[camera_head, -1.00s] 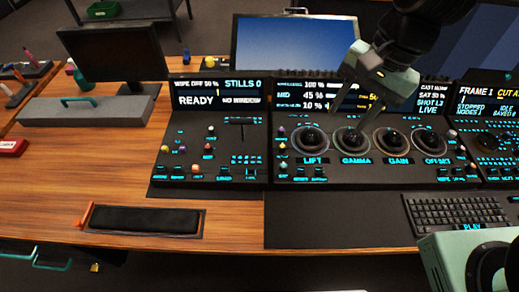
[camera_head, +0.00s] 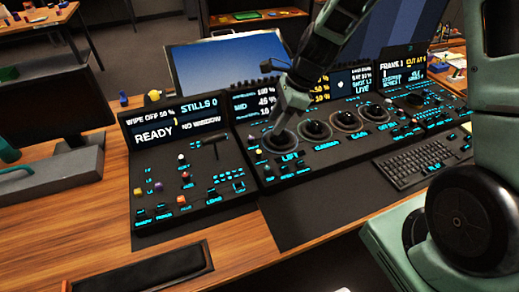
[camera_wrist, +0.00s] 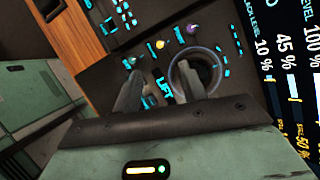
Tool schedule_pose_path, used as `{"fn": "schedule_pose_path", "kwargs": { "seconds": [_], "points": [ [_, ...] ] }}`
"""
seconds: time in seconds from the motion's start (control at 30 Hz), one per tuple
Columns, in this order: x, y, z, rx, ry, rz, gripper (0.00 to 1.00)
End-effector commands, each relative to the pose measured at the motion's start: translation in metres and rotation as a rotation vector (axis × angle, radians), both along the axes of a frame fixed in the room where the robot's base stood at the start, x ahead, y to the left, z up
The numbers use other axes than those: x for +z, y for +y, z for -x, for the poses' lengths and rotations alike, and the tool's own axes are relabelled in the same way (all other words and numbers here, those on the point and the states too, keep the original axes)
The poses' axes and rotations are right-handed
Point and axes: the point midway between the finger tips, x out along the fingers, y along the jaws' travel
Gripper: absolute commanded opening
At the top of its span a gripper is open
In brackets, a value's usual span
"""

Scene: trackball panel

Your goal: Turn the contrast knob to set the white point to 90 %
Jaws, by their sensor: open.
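The trackball panel (camera_head: 345,150) has a row of ringed trackballs. Small coloured knobs stand left of the LIFT ball, including an orange-yellow knob (camera_wrist: 159,45) and a purple knob (camera_wrist: 193,28) in the wrist view. None carries a readable contrast label, so I cannot tell which is the contrast knob. The panel's readout (camera_head: 254,103) shows level 100 %, mid 45 % and black level 10 %. My gripper (camera_head: 281,136) is low over the LIFT area. In the wrist view its fingers (camera_wrist: 160,82) are apart and nothing shows between them. They partly cover the LIFT ball's ring (camera_wrist: 195,70).
A switcher panel (camera_head: 185,165) with small knobs and a lever stands to the left. A keyboard (camera_head: 415,162) lies in front of the trackball panel. A blue monitor (camera_head: 225,65) stands behind.

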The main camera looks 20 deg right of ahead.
Motion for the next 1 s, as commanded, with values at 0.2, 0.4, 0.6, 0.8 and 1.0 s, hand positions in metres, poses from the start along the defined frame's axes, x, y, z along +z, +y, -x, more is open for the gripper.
{"fn": "schedule_pose_path", "kwargs": {
  "seconds": [0.2,0.4,0.6,0.8,1.0],
  "points": [
    [-0.044,0.018,-0.004,0.003,0.004,-0.002,0.42],
    [-0.079,0.032,-0.007,0.002,0.004,-0.001,0.42],
    [-0.101,0.041,-0.01,0.003,0.001,0.0,0.42],
    [-0.108,0.044,-0.012,0.001,-0.002,0.0,0.42],
    [-0.108,0.044,-0.012,0.002,-0.002,0.001,0.42]
  ]
}}
